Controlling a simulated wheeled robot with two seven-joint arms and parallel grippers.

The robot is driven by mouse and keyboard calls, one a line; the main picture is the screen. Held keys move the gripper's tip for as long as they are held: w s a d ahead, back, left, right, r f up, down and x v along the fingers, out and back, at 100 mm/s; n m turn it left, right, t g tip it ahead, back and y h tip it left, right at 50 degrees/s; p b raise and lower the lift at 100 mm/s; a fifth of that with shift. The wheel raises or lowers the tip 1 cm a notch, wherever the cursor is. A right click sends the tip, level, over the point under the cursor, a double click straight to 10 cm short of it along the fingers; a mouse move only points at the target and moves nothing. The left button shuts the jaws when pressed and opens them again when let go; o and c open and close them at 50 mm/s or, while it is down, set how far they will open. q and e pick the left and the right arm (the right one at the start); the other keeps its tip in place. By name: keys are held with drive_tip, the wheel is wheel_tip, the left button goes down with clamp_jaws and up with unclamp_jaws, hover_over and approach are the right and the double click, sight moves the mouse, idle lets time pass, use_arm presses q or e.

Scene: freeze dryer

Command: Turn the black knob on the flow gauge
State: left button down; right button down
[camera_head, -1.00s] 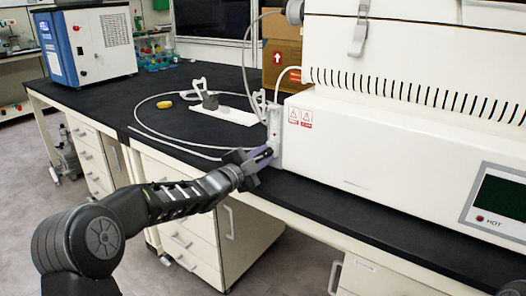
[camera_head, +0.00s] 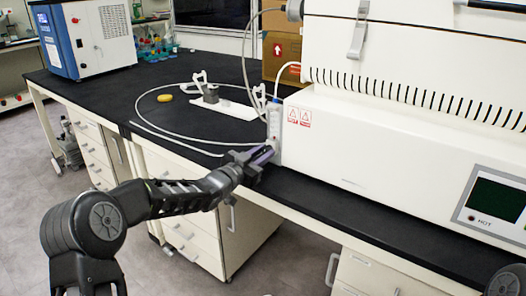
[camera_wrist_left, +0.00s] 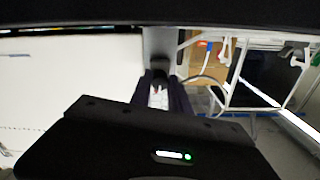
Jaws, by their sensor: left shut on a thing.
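The flow gauge (camera_head: 274,122) is a small upright white block at the left end of the large white machine. My left gripper (camera_head: 266,153) is at the gauge's lower front, in line with its black knob. The fingers are shut on the knob, which they hide almost wholly in the head view. In the left wrist view, the two dark fingers (camera_wrist_left: 161,92) stand close together in front of the grey gauge body (camera_wrist_left: 160,42), with a small pale patch between them. My right gripper is not in view.
The white machine (camera_head: 390,150) fills the right side, just beside the gauge. A thin hose loops over the black bench top (camera_head: 120,88) around a yellow piece (camera_head: 164,98) and a white stand (camera_head: 228,109). Cardboard boxes (camera_head: 281,55) stand behind.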

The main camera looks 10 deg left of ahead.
use_arm(q)
drive_tip(key=shift+f, duration=0.1)
idle(0.4)
drive_tip(key=c, duration=1.2)
unclamp_jaws()
drive_tip(key=shift+c, duration=0.2)
drive_tip(key=v, duration=0.8)
